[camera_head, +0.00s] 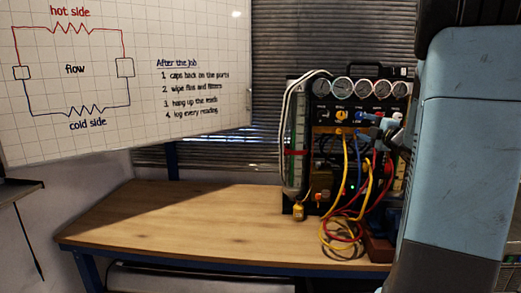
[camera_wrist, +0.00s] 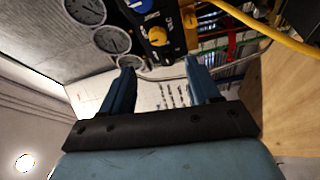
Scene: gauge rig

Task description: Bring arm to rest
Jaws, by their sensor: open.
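My gripper (camera_head: 368,127) shows in the head view as light blue parts in front of the gauge rig's (camera_head: 350,113) knob panel. The large blue link of my arm (camera_head: 460,150) fills the right side and hides part of the rig. In the wrist view, the two dark blue fingers of my gripper (camera_wrist: 160,68) stand apart with nothing between them. A yellow knob (camera_wrist: 158,36) and round gauges (camera_wrist: 112,40) lie beyond the fingertips. I cannot tell how close the fingers are to the panel.
Yellow, blue and red hoses (camera_head: 345,215) hang from the rig onto the wooden bench (camera_head: 190,220). A yellow hose (camera_wrist: 260,27) also crosses the wrist view at upper right. The bench's left part is clear. A whiteboard (camera_head: 130,80) stands at left, before grey blinds (camera_head: 300,40).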

